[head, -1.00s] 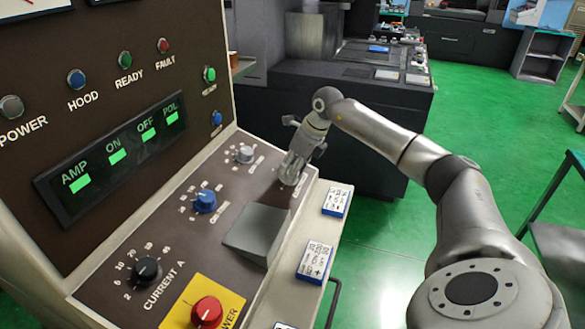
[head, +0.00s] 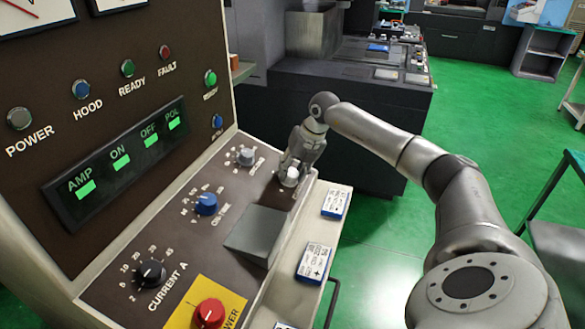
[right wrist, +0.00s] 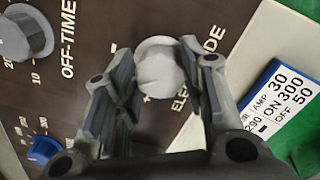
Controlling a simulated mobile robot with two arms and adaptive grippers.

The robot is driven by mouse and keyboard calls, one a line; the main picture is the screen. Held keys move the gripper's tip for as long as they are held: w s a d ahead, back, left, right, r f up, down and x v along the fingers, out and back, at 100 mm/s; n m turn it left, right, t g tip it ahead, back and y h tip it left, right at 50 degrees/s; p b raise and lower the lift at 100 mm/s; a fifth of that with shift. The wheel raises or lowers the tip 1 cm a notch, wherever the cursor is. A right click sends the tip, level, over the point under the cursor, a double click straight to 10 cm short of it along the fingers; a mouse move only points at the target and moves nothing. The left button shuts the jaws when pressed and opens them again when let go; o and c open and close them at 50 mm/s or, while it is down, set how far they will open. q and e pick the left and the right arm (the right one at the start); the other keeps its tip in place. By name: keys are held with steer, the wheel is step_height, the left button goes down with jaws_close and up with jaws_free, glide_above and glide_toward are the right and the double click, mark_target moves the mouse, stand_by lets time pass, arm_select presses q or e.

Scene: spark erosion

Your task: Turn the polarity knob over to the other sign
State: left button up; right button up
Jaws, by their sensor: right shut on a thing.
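The polarity knob is a pale, round knob (head: 290,177) at the far right corner of the sloping control panel. In the right wrist view the knob (right wrist: 159,66) shows between the two grey fingers, beside partly covered "ELECTRODE" lettering. My right gripper (head: 291,172) comes down from above and is shut on the knob. Its fingertips (right wrist: 160,75) are on either side of it in the right wrist view. The marks around the knob are mostly hidden, though a plus sign shows near it. The display (head: 117,160) has a lit POL field. My left gripper is not in view.
The grey off-time knob (head: 246,156), blue on-time knob (head: 206,203), black current knob (head: 151,273) and red power knob (head: 209,313) share the panel. A grey wedge-shaped block (head: 257,234) rises from it. Label cards (head: 315,262) lie on the ledge at right.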

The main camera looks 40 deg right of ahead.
steer(key=m+p, duration=0.1)
steer(key=m, duration=0.3)
steer(key=shift+m, duration=0.3)
steer(key=shift+d+m+p, duration=0.1)
steer(key=shift+m+p, duration=0.45)
steer(key=shift+m, duration=1.15)
steer(key=o, duration=1)
steer(key=v, duration=1.2)
steer(key=shift+w, duration=0.25)
